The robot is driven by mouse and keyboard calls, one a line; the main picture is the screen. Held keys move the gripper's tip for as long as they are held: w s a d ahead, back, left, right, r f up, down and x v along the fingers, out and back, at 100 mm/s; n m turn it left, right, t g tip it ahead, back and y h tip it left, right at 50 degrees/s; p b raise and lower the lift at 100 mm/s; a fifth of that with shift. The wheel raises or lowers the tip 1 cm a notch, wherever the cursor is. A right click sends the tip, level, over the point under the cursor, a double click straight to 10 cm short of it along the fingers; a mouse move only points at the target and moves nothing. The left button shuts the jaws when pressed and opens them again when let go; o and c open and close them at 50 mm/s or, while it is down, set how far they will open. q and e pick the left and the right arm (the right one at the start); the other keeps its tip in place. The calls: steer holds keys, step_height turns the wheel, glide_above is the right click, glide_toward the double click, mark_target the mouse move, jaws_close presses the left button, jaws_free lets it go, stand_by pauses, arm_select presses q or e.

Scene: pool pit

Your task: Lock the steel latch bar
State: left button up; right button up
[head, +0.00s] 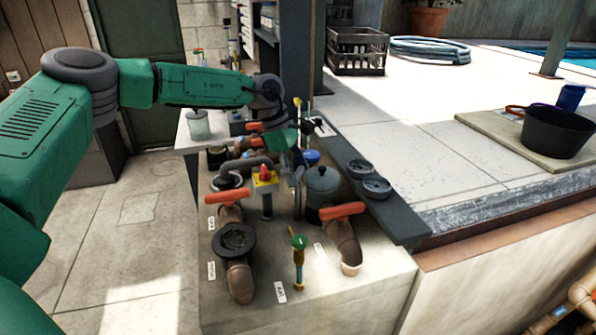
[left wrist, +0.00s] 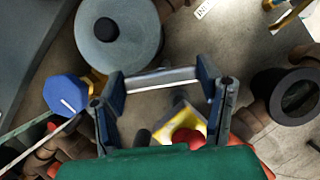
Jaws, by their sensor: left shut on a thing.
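My left gripper (head: 291,166) reaches in from the left over the pipework on the concrete block. In the left wrist view its two fingers (left wrist: 163,88) stand on either side of a short, shiny steel bar (left wrist: 160,78). The gripper is shut on this bar, which spans from one finger to the other. In the head view the bar cannot be clearly made out among the fingers and pipes. A yellow box with a red button (head: 265,181) is beside the gripper, and it also shows below the bar in the left wrist view (left wrist: 186,131). My right gripper is not in view.
A grey lidded canister (head: 322,183) stands close to the right of the gripper. Pipes with orange handles (head: 342,210), a black flange (head: 234,241) and a blue knob (left wrist: 65,95) crowd the block (head: 352,300). A dark ledge (head: 395,222) with two gauges borders its right side.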

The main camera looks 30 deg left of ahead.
arm_select(q)
steer(key=m, duration=0.2)
steer(key=m+g, duration=0.1)
steer(key=m+g+b, duration=0.1)
steer(key=m, duration=0.1)
steer(key=shift+w+r+m, duration=0.15)
steer(key=shift+w+m, duration=0.1)
steer(key=shift+m, duration=0.05)
steer(key=m+g, duration=0.1)
steer(key=m, duration=0.4)
steer(key=shift+a+g+y, duration=0.1)
steer(key=shift+g+y, duration=0.3)
steer(key=shift+m, duration=0.3)
steer(key=o, duration=1.2)
steer(key=shift+b, duration=0.3)
steer(key=shift+s, duration=0.1)
